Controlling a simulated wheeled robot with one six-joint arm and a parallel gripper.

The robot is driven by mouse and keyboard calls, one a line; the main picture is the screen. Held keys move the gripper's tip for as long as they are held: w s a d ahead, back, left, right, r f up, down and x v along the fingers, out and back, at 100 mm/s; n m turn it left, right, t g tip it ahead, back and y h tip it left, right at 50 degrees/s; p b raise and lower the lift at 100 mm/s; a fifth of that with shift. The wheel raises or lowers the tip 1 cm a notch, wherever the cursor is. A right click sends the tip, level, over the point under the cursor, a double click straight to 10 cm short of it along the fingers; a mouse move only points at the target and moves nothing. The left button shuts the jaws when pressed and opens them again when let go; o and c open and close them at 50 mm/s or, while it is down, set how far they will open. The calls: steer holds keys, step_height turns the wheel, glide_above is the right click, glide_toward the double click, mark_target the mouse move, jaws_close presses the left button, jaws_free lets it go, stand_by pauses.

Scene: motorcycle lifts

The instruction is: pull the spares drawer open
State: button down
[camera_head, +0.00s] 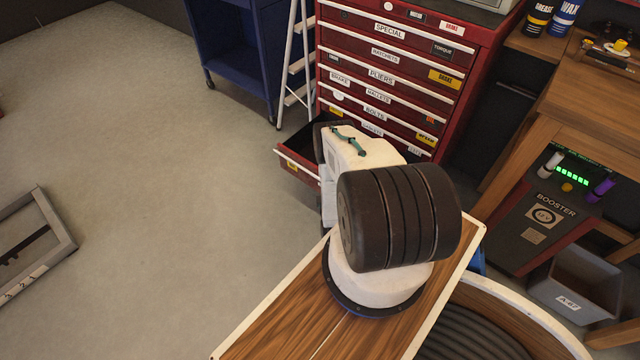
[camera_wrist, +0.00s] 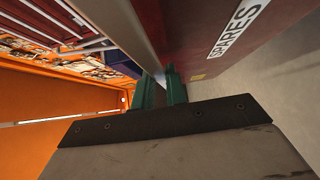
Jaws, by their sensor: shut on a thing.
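The red tool chest (camera_head: 385,70) stands at the back in the head view. Its low drawer (camera_head: 298,168) stands out from the chest, with its dark inside showing; my arm covers its right part. In the wrist view the red drawer front (camera_wrist: 205,30) carries a white SPARES label (camera_wrist: 238,27), and a grey handle bar (camera_wrist: 145,40) runs along it. My gripper (camera_wrist: 162,90), with green fingers, is shut on this handle. In the head view my arm hides the gripper and the grip.
A blue cart (camera_head: 240,60) and a white stepladder (camera_head: 298,60) stand left of the chest. A wooden bench (camera_head: 590,90), a BOOSTER unit (camera_head: 545,215) and a grey bin (camera_head: 575,285) are at right. A metal frame (camera_head: 35,240) lies at left; the floor between is clear.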

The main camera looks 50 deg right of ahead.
stand_by(0.3)
steer(key=c, duration=1.4)
jaws_free()
steer(key=shift+c, duration=0.2)
steer(key=shift+a, duration=0.1)
steer(key=v, duration=0.8)
steer(key=shift+w, duration=0.1)
